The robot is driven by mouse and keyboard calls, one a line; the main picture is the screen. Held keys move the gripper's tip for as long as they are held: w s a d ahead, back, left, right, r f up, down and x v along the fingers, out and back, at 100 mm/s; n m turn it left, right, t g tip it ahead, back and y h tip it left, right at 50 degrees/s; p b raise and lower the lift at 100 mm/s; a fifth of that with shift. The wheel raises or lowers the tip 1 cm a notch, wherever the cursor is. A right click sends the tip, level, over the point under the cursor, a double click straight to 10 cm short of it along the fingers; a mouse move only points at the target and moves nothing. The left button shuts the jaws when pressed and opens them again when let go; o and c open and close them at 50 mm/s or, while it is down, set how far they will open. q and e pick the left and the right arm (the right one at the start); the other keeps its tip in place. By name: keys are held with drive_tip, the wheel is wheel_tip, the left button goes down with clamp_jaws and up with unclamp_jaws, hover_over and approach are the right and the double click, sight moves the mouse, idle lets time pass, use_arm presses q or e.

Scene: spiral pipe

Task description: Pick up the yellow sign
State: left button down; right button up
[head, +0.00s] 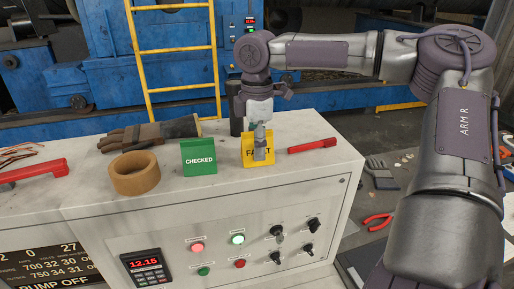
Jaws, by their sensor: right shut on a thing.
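The yellow sign (249,157), lettered "FAULT" with the middle of the word covered, stands on the light console top (223,195). My right gripper (260,152) points down at it from above. Its fingers are shut on the sign and hide its middle. The sign's lower edge appears at the level of the console top; I cannot tell whether it is touching. My left gripper is not in the head view.
A green "CHECKED" sign (199,160) stands to the left, beside a brown tape roll (134,174) and gloves (150,136). A red-handled tool (312,146) lies close on the right. A dark cylinder (236,112) stands behind. Another red tool (40,171) lies far left.

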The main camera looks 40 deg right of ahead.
drive_tip(key=shift+c, duration=0.6)
